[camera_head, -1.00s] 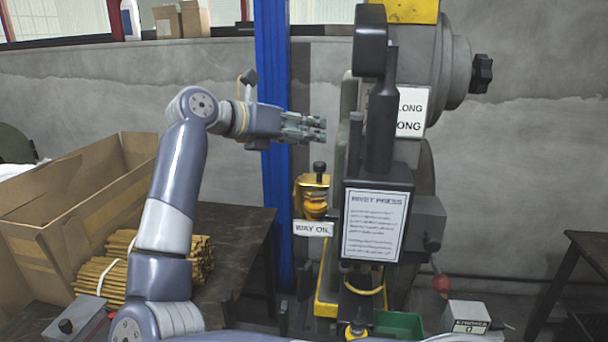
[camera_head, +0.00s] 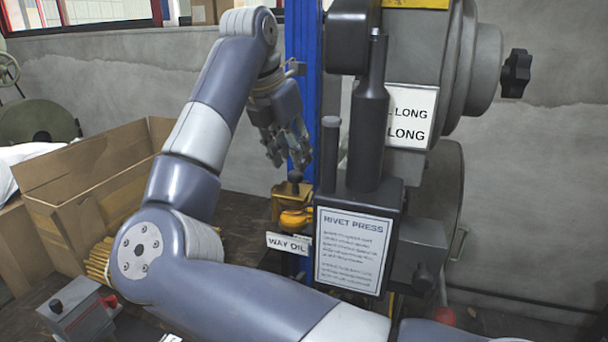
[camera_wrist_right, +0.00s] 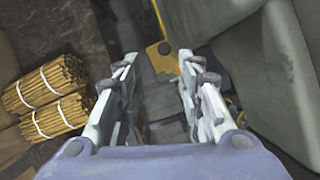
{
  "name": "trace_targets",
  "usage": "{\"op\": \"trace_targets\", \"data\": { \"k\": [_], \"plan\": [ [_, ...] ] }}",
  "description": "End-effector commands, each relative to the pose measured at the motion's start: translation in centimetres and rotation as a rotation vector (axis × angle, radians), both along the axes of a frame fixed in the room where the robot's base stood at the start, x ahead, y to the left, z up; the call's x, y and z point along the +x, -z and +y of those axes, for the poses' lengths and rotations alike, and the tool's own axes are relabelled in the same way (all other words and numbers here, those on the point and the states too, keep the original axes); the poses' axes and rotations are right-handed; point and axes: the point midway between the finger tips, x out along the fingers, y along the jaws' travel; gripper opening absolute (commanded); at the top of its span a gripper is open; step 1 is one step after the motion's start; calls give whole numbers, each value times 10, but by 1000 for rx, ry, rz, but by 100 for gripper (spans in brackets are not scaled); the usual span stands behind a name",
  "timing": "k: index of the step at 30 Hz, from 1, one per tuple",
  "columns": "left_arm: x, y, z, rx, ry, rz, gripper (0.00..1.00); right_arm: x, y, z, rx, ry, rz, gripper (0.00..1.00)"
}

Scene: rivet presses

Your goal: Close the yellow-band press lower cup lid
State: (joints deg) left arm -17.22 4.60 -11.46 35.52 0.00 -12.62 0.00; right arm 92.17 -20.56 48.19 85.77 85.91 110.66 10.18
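The rivet press (camera_head: 352,250) stands right of centre in the head view. On its left side is a yellow oil cup (camera_head: 294,217) with a dark knob (camera_head: 294,176) on top and a WAY OIL label (camera_head: 288,243) below. Whether its lid is open or shut I cannot tell. My right gripper (camera_head: 287,160) points down just above the knob, open and empty. In the right wrist view its fingers (camera_wrist_right: 158,62) are spread, and a yellow plate with a hole (camera_wrist_right: 160,60) shows beyond them. The press's lower front is hidden behind my right arm. My left gripper is out of view.
A blue post (camera_head: 304,60) stands close behind my right gripper. A cardboard box (camera_head: 100,180) is at the left. Bundled rods (camera_wrist_right: 45,95) lie on the dark table (camera_wrist_right: 105,30) in the wrist view. A grey box with a knob (camera_head: 78,305) is at the lower left.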

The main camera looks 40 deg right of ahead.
Motion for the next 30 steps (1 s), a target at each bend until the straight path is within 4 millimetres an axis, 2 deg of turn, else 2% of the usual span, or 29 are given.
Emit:
{"op": "trace_targets", "data": {
  "k": [1,3,5,9,14,17,23,27,28,30],
  "plan": [
    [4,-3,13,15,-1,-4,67,-1,10,-5,1,7,4,35],
    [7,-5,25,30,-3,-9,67,0,22,-11,0,7,3,35],
    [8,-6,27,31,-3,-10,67,1,31,-15,-1,8,3,35],
    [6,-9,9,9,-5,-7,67,2,50,-23,-1,7,3,35],
    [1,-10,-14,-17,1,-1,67,3,60,-27,-1,7,0,35],
    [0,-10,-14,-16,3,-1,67,3,62,-28,-2,7,0,35],
    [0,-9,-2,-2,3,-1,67,3,62,-28,-2,7,0,35],
    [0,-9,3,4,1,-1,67,3,62,-28,-2,6,-1,3],
    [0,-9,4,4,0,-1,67,3,62,-28,-2,6,-1,0],
    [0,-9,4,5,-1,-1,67,3,62,-28,-2,5,0,0]
  ]
}}
